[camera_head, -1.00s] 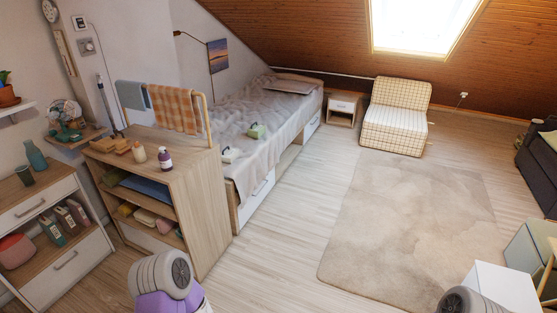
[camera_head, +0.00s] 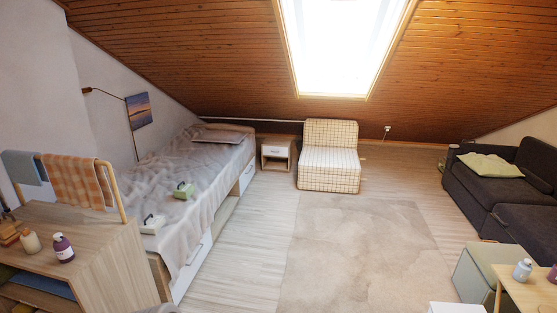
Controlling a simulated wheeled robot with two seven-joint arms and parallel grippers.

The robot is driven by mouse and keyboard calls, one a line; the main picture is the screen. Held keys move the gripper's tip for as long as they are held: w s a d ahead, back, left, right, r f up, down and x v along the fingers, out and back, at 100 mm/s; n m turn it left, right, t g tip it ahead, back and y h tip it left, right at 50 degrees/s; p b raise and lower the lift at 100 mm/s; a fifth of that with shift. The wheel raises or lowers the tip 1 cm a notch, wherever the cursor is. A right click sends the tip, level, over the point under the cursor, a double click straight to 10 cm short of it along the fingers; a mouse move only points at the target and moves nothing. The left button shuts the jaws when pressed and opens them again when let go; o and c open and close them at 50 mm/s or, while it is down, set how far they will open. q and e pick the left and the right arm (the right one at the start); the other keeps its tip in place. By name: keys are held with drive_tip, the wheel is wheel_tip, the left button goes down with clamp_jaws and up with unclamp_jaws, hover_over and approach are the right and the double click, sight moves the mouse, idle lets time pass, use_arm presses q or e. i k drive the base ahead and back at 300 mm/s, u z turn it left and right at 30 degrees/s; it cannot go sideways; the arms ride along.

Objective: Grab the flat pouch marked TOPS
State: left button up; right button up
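I cannot make out any pouch with a readable TOPS mark. On the grey bed (camera_head: 190,160) lie a small green item (camera_head: 184,190) with a pale part and a small white item (camera_head: 152,224) nearer to me. Their markings are too small to read. A flat blue item (camera_head: 45,285) lies on the shelf of the wooden cabinet (camera_head: 105,255), partly cut off. Neither of my grippers is in view.
Two bottles, one cream (camera_head: 31,240) and one purple (camera_head: 63,247), stand on the cabinet. Open floor and a beige rug (camera_head: 350,250) lie ahead. A dark sofa (camera_head: 480,190) and a small table (camera_head: 530,290) stand at right.

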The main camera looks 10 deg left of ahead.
sight(151, 225)
drive_tip(key=u, duration=0.1)
drive_tip(key=i, duration=2)
drive_tip(key=u, duration=0.8)
drive_tip(key=i, duration=1.5)
drive_tip(key=u, duration=1.9)
drive_tip(key=i, duration=0.75)
drive_tip(key=u, duration=0.6)
